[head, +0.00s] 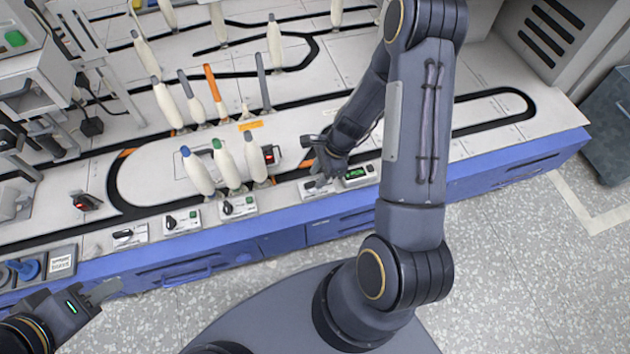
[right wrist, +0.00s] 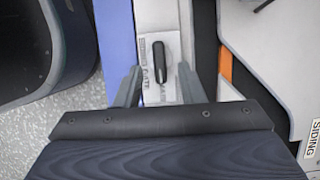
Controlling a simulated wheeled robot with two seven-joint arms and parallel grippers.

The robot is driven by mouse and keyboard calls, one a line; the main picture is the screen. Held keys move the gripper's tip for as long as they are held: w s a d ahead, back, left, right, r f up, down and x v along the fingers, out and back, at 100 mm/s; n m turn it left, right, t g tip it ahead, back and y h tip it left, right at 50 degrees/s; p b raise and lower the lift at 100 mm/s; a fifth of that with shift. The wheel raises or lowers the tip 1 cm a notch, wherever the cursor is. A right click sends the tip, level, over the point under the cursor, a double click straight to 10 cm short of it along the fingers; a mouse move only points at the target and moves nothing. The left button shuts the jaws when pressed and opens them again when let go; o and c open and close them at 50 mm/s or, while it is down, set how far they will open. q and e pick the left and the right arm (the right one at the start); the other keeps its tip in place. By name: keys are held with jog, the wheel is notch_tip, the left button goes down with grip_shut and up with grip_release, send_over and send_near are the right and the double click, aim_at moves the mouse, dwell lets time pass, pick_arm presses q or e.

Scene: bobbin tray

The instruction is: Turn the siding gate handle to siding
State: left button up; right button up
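The siding gate handle (right wrist: 159,62) is a small black lever on a pale plate (right wrist: 147,32) marked "SIDING GATE" in the right wrist view. It lies nearly lengthwise in that picture. My right gripper (right wrist: 159,78) is open, with one finger on each side of the handle's near part and visible gaps to both. In the head view the right gripper (head: 322,168) is over the plate (head: 315,188) at the bench's front edge and partly hides it. My left gripper (head: 103,291) is low at the left, off the bench front; its finger opening is unclear.
A green-lit display box (head: 358,174) sits just right of the plate. Bobbins with coloured tips (head: 228,163) stand close to the left, with other switch plates (head: 182,221) along the front edge. Dark track grooves cross the bench (head: 480,125), whose right end is clear.

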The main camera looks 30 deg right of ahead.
aim_at(313, 185)
jog(key=shift+b+x, duration=0.4)
jog(key=shift+x, duration=0.9)
grip_shut()
